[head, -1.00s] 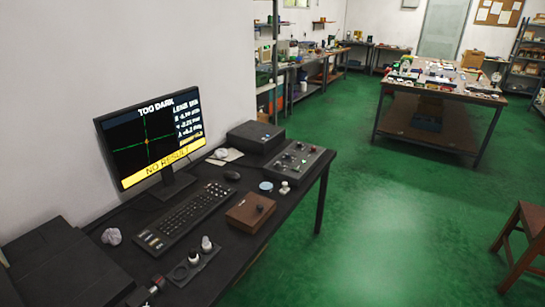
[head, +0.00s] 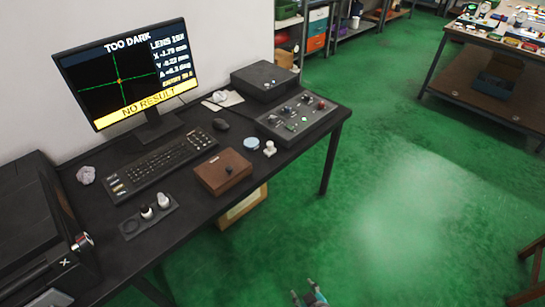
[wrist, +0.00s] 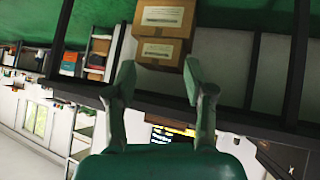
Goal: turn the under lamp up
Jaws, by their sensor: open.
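A monitor (head: 125,75) on the black desk (head: 105,222) reads "TOO DARK" and "NO RESULT". A sloped control panel (head: 297,118) with several knobs and a lit green button stands at the desk's right end. A brown box (head: 222,172) with one black knob (head: 229,170) sits near the front edge. I cannot read which knob is for the under lamp. My gripper (head: 304,291) is low at the bottom of the head view, over the floor and apart from the desk. In the wrist view my gripper (wrist: 158,80) is open and empty.
A keyboard (head: 162,165), a mouse (head: 221,124), a small plate with knob-like pieces (head: 149,215) and a white piece (head: 270,148) are on the desk. Cardboard boxes (wrist: 163,18) show beyond my fingers in the wrist view. The green floor (head: 400,200) right of the desk is clear.

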